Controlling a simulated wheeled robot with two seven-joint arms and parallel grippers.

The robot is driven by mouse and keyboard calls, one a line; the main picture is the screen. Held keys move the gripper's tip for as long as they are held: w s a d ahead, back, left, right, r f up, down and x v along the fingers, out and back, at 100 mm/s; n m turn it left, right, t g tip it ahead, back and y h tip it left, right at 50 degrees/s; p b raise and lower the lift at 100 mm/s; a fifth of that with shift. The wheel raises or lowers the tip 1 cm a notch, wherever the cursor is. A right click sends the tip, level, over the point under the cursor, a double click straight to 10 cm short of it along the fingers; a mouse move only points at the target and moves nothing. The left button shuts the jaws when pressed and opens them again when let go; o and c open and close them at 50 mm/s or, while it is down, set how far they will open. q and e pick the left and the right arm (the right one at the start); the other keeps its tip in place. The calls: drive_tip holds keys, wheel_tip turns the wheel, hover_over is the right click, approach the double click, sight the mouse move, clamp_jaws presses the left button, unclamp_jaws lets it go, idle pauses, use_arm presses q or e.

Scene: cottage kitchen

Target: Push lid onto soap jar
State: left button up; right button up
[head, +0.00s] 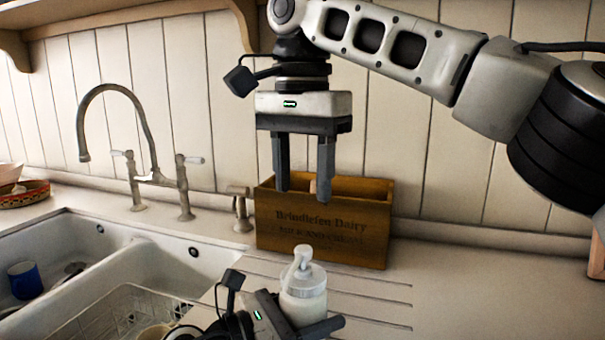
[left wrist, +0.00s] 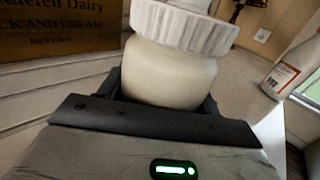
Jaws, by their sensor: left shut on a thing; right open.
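The soap jar (head: 302,308) is a squat, pale jar at the lower middle of the head view. Its white lid (head: 303,278) with a pump spout sits on top. In the left wrist view the cream jar body (left wrist: 168,72) and the ribbed lid (left wrist: 182,30) show close up; I cannot tell whether the lid is fully seated. My left gripper (head: 301,322) is shut around the jar body, one finger on each side. My right gripper (head: 303,194) is open and empty, pointing down, higher than the lid and in front of the wooden crate.
A wooden crate (head: 322,233) with printed lettering stands against the panelled wall behind the jar. A double sink (head: 150,255) with a tap (head: 140,120) and a wire rack (head: 125,315) are at left. The grooved worktop right of the jar is clear. A labelled bottle (left wrist: 290,68) stands at right in the left wrist view.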

use_arm(q)
drive_tip(key=o, duration=1.5)
drive_tip(key=shift+c, duration=0.2)
drive_tip(key=b+v, duration=0.3)
drive_tip(key=v, duration=0.4)
drive_tip(key=b+v, duration=0.3)
drive_tip(key=v, duration=0.5)
drive_tip(key=shift+f, duration=0.2)
use_arm(e)
wheel_tip(320, 180, down, 6)
drive_tip(key=shift+r, duration=0.1)
use_arm(q)
drive_tip(key=shift+s+a+r, duration=0.2)
drive_tip(key=shift+s+a, duration=0.05)
drive_tip(key=shift+a, duration=0.2)
use_arm(e)
drive_tip(key=shift+f, duration=0.2)
